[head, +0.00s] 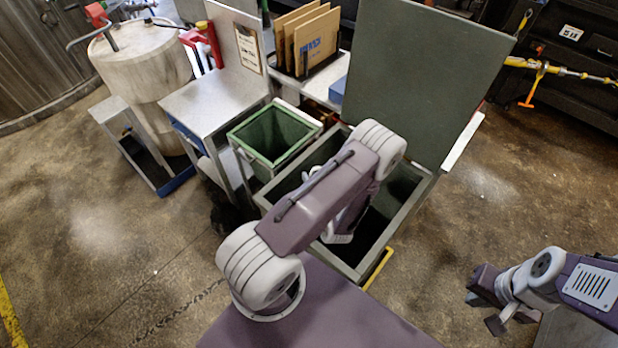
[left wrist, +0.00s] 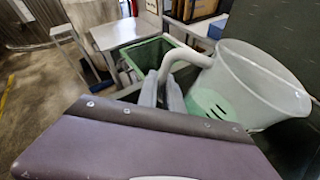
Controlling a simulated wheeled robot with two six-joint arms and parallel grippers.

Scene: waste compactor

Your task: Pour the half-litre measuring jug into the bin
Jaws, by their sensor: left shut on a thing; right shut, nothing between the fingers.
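In the left wrist view the measuring jug (left wrist: 255,85) is a pale translucent vessel with dark marks and light green liquid low inside. My left gripper (left wrist: 168,92) is shut on its handle. In the head view my own left arm hides this gripper and most of the jug, over the large open green-grey container (head: 378,262). A smaller green bin (head: 262,132) with an open top stands to its left; it also shows in the left wrist view (left wrist: 150,52). My right gripper (head: 488,308) is shut and empty, low at the right.
A raised dark green lid (head: 425,75) stands behind the large container. A grey table (head: 215,98) with a red clamp-like item and a clipboard is left of it. Cardboard sheets (head: 312,45) stand in a rack behind. Floor at left is clear.

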